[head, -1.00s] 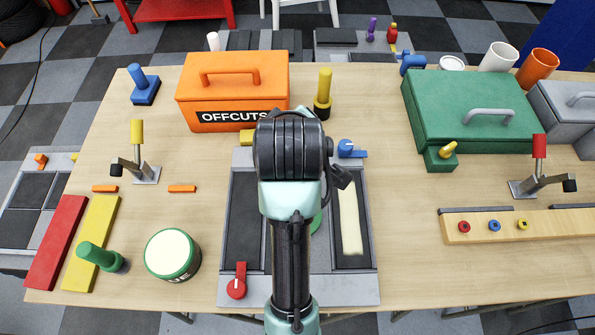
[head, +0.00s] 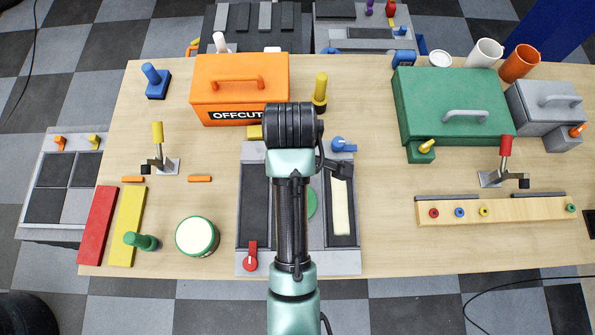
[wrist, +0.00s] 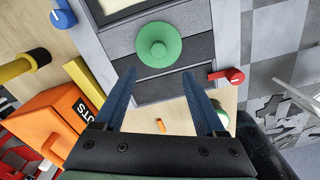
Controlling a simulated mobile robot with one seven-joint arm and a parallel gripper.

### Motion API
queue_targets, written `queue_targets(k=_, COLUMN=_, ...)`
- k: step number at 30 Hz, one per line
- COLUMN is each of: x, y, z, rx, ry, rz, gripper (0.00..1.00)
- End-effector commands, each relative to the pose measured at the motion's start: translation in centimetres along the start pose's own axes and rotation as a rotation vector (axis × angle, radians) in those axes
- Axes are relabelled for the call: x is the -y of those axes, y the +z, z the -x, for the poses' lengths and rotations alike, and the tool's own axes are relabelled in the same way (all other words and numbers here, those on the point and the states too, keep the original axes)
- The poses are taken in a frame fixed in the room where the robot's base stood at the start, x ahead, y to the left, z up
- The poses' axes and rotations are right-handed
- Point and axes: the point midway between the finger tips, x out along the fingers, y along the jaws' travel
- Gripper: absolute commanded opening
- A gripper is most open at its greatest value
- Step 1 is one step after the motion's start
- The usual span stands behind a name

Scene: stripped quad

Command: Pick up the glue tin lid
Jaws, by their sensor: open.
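The glue tin lid, a green disc with a round knob, lies flat on a dark panel of the grey tray; in the wrist view the lid (wrist: 159,46) is fully visible. In the head view only the right edge of the lid (head: 312,203) shows beside my arm. My gripper (wrist: 159,72) is open and empty, its two blue fingers pointing toward the lid, with the lid appearing beyond and between the tips. The glue tin (head: 197,237), with a cream top and green rim, stands left of the tray.
The grey tray (head: 258,264) carries a red lever (head: 250,258), a blue knob (head: 339,144) and a pale strip (head: 340,207). An orange offcuts box (head: 205,80) stands behind it, with a yellow-handled tool (head: 320,88) alongside. A green case (head: 405,90) is at the right. Bare tabletop lies right of the tray.

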Motion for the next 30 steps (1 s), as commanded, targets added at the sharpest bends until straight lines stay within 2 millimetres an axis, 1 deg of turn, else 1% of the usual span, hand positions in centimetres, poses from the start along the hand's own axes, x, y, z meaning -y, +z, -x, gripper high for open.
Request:
queue_targets(k=1, x=0.1, y=0.1, z=-1.2, rx=0.003, ry=-0.006, rz=0.0, gripper=0.72)
queue_targets(k=3, x=0.1, y=0.1, z=-2.5, rx=0.002, ry=-0.004, rz=-0.001, gripper=0.72)
queue_targets(k=6, x=0.0, y=0.1, z=-3.9, rx=0.001, ry=-0.002, rz=-0.001, gripper=0.72)
queue_targets(k=14, x=0.0, y=0.3, z=-5.6, rx=0.001, ry=-0.002, rz=-0.002, gripper=0.72)
queue_targets(k=19, x=-0.2, y=1.0, z=-7.8, rx=0.001, ry=-0.003, rz=-0.003, gripper=0.72)
queue_targets(k=21, x=-0.2, y=0.9, z=-8.8, rx=0.001, ry=-0.002, rz=-0.002, gripper=0.72)
queue_targets(k=24, x=-0.3, y=0.9, z=-9.7, rx=0.0, ry=0.001, rz=-0.002, gripper=0.72)
queue_targets(k=30, x=-0.3, y=0.9, z=-10.1, rx=-0.001, ry=0.002, rz=-0.002, gripper=0.72)
